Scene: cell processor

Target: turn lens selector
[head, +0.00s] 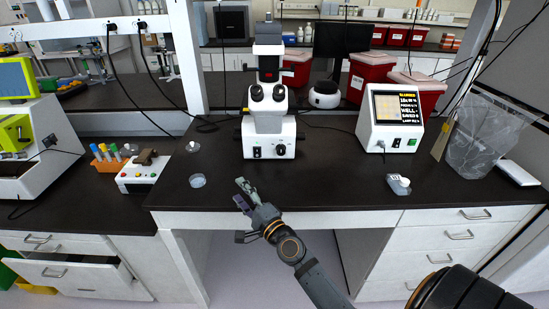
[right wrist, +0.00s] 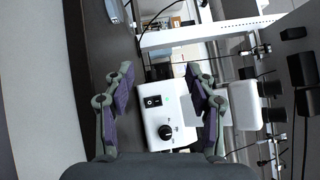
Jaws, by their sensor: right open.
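A white microscope (head: 268,100) with a black head and two eyepieces stands at the back middle of the dark bench. Its white base (head: 282,138) carries a black switch and a round black knob. In the right wrist view, the switch (right wrist: 152,101) and knob (right wrist: 165,131) show between my fingers. I cannot tell which part is the lens selector. My right gripper (head: 241,190) is open and empty, over the bench's front edge, in front of and apart from the microscope. In the right wrist view its two fingers (right wrist: 160,72) are spread wide. My left gripper is not in view.
A clear dish (head: 198,181) lies left of my right gripper. A white device with a screen (head: 392,118) and a small white item (head: 398,184) are at right, near a clear bin (head: 478,140). A tube rack (head: 110,160) stands left.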

